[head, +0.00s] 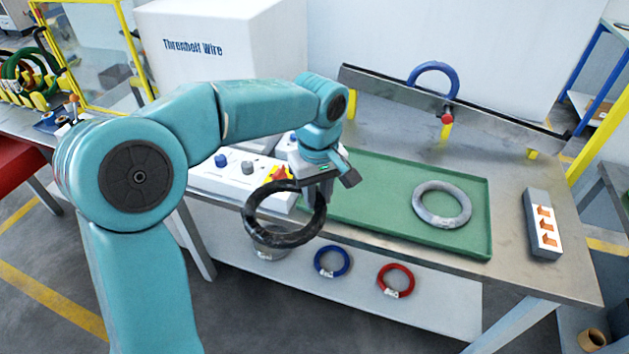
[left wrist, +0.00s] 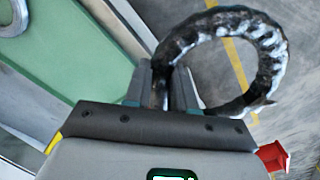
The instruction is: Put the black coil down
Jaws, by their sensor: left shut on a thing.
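The black coil (head: 250,222) is a shiny dark ring held in the air in front of the table's front edge. My left gripper (head: 318,190) is shut on the coil's right side in the head view. In the left wrist view the coil (left wrist: 270,40) sticks out from between the fingers of my left gripper (left wrist: 172,92), with floor behind it. The green tray (head: 350,170) lies on the table behind and right of the gripper. My right gripper is not in view.
A grey coil (head: 442,204) lies in the tray's right part; the tray's left part is bare. A blue ring (head: 332,262) and a red ring (head: 396,281) are below the table. A control box (head: 222,170) stands left of the tray, and a switch strip (head: 542,225) lies to its right.

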